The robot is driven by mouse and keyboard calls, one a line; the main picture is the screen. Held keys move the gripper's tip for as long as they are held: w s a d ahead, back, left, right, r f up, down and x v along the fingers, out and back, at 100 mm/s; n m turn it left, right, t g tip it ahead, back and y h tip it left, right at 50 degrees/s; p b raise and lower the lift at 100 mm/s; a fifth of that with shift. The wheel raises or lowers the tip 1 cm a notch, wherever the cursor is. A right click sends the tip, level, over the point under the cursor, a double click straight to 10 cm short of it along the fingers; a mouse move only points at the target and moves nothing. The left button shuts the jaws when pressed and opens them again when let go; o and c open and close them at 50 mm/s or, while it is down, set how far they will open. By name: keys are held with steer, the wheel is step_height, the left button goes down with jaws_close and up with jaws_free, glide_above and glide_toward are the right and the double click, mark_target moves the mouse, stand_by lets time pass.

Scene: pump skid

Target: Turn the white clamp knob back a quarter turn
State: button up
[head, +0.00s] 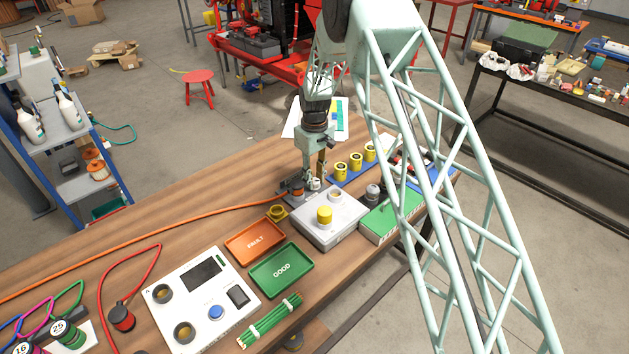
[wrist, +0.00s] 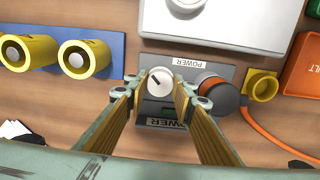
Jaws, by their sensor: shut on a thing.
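The white clamp knob (wrist: 160,82) sits on a dark grey block (wrist: 208,68) labelled POWER, and a dark pointer line shows on its face. My gripper (wrist: 161,88) has one finger on each side of the knob and is shut on it. In the head view my gripper (head: 313,177) reaches down to the block on the bench, and the knob (head: 315,184) shows small and partly covered by the fingers. A dark plug with an orange band (wrist: 222,92) stands just right of the fingers in the wrist view.
An orange cable (wrist: 266,138) runs from the plug. A yellow socket (wrist: 262,86), an orange FAULT tray (head: 255,240) and a grey box with a yellow button (head: 330,227) are close by. Yellow cylinders on a blue plate (wrist: 112,52) stand on the other side.

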mark_target(315, 180)
stand_by(0.3)
steer(key=o, duration=0.8)
steer(key=shift+o, duration=0.2)
steer(key=shift+r, duration=0.15)
step_height(315, 180, up, 12)
stand_by(0.4)
stand_by(0.5)
